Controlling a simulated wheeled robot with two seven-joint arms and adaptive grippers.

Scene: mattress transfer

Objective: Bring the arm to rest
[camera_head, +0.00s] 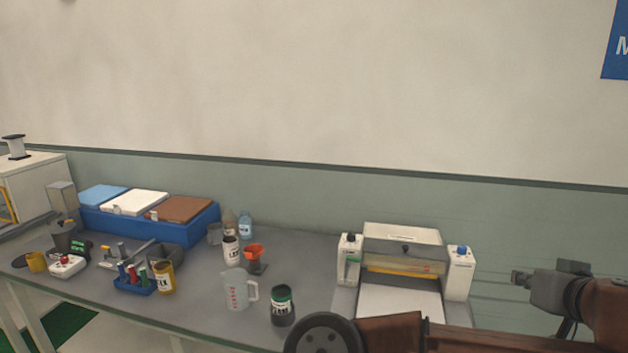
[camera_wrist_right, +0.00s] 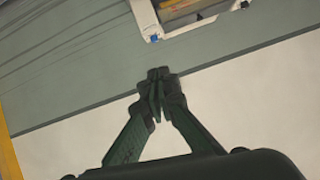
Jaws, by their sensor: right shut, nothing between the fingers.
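My right gripper (camera_head: 522,279) is at the lower right of the head view, to the right of the white machine on the table. It points left and holds nothing. In the right wrist view my right gripper (camera_wrist_right: 157,76) has its fingertips together. My right arm crosses the bottom right of the head view, in front of the table's right end. My left gripper is in neither view.
A wall stands behind.

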